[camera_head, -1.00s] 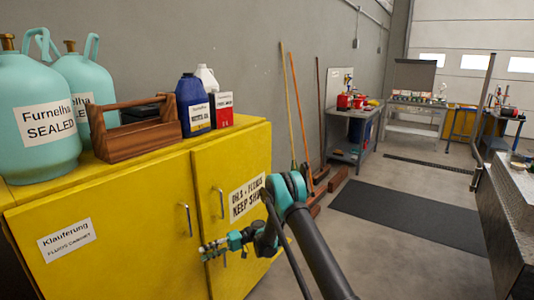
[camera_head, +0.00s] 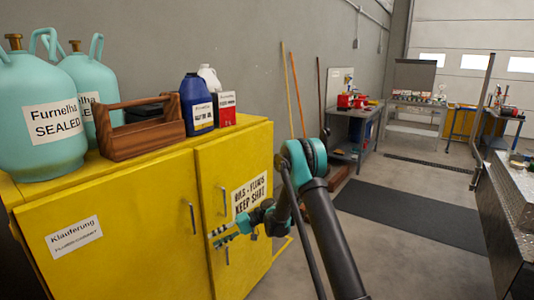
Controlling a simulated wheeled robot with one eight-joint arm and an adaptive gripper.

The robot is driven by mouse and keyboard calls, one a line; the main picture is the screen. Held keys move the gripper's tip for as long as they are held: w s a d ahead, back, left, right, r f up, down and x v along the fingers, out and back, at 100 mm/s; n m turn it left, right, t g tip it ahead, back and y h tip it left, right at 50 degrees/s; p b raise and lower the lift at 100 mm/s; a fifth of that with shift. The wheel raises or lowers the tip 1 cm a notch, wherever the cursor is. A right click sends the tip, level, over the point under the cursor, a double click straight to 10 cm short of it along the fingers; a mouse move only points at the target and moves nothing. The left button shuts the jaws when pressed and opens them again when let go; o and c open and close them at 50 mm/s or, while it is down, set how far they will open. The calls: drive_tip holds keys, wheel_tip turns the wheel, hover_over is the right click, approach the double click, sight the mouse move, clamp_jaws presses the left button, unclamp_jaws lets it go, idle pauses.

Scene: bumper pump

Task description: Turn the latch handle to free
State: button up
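The yellow cabinet (camera_head: 120,235) stands at the left with two shut doors. Each door has a slim upright pull handle, one on the left door (camera_head: 192,218) and one on the right door (camera_head: 224,201). My gripper (camera_head: 213,239) is in front of the right door, just below that door's pull handle.
Teal tanks (camera_head: 45,120), a wooden tote (camera_head: 140,130), a blue jug (camera_head: 194,104) and a red-white can (camera_head: 226,108) stand on the cabinet. Brooms (camera_head: 297,95) lean on the wall behind my arm. Clear floor with a dark mat (camera_head: 410,214) lies to the right.

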drive_tip(key=s+d+r+m+t+h, duration=0.2)
drive_tip(key=s+d+r+t+h, duration=0.15)
drive_tip(key=d, duration=0.55)
drive_tip(key=s+d+r+m+t+h, duration=0.1)
drive_tip(key=s+d+r+t+h, duration=0.1)
drive_tip(key=s+d+r, duration=0.5)
drive_tip(key=s+d+f+m+t+h, duration=0.15)
drive_tip(key=s+d+h, duration=0.25)
drive_tip(key=s+d, duration=0.65)
drive_tip(key=s+d+f+m+t+h, duration=0.15)
drive_tip(key=s+d+h, duration=0.4)
drive_tip(key=d, duration=0.75)
drive_tip(key=w+a+r+n+y, duration=0.2)
drive_tip(key=w+a+n+y, duration=0.15)
drive_tip(key=w+a, duration=0.45)
drive_tip(key=n+g+y, duration=0.2)
drive_tip(key=n+y, duration=0.1)
drive_tip(key=n, duration=0.8)
hover_over(227, 257)
drive_tip(key=s+d, duration=0.2)
drive_tip(key=d, duration=0.4)
wheel_tip(227, 257, down, 12)
drive_tip(key=r, duration=0.1)
drive_tip(key=shift+h, duration=0.25)
drive_tip(key=x, duration=1.7)
drive_tip(key=shift+w+a+f, duration=0.2)
drive_tip(key=shift+w+f, duration=0.05)
drive_tip(key=shift+w, duration=0.1)
